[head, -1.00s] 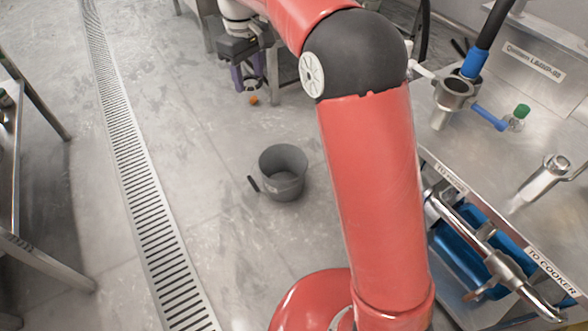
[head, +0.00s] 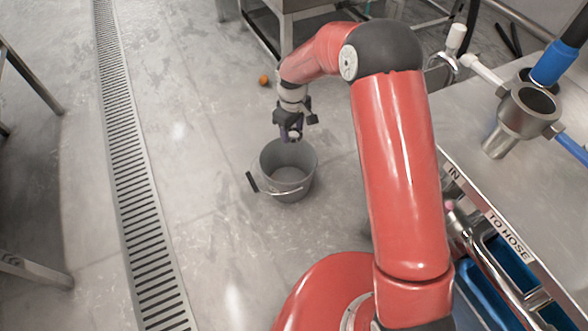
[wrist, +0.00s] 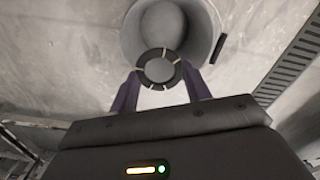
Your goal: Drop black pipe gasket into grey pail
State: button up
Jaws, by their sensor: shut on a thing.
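The grey pail (head: 300,188) stands upright on the floor, with its dark-gripped handle at the left side. My gripper (head: 290,133) is just above the pail's far rim in the head view. In the wrist view, the purple fingers of my gripper (wrist: 159,80) are shut on the black pipe gasket (wrist: 143,68), a ring with pale marks. The gasket overlaps the near part of the open pail (wrist: 205,45) in that view. Its height above the rim is hard to tell. In the head view the gasket is too small to make out clearly.
A steel counter (head: 465,120) with pipes and a blue-marked hose stands at the right. A floor drain grate (head: 135,190) runs along the left. A small orange thing (head: 263,80) lies on the floor beyond the pail. The floor around the pail is clear.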

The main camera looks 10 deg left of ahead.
notch_tip(320, 180, down, 6)
jog(key=b, duration=0.3)
jog(key=shift+b, duration=0.35)
jog(key=o, duration=1)
notch_tip(320, 180, up, 8)
jog(key=p, duration=0.1)
jog(key=shift+f, duration=0.15)
jog(key=shift+s, duration=0.1)
